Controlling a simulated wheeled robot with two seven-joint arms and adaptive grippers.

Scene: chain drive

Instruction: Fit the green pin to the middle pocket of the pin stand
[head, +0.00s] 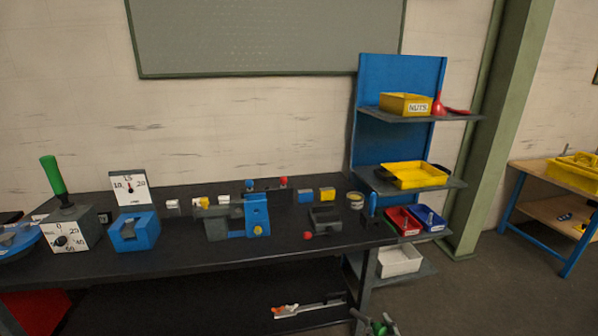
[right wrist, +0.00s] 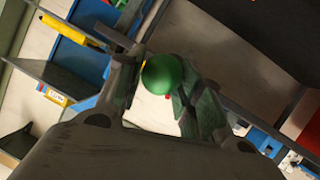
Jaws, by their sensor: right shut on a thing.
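The green pin shows its round green head (right wrist: 165,73) between the fingers of my right gripper (right wrist: 160,85) in the right wrist view. The gripper is shut on it; the pin's shank is not clear. In the head view my right gripper (head: 376,324) is at the bottom edge, low in front of the bench, partly cut off. Far off at the back of the bench, a blue-headed pin (head: 249,185) and a red-headed pin (head: 283,182) stand upright with a gap between them. The stand under them is mostly hidden by a grey and blue fixture. My left gripper is out of view.
The dark bench (head: 190,262) has a blue box (head: 134,232), a grey and blue fixture (head: 257,215) and a loose red ball (head: 308,236). A blue shelf rack (head: 400,78) with yellow trays stands at its right end. Floor is free right of the bench.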

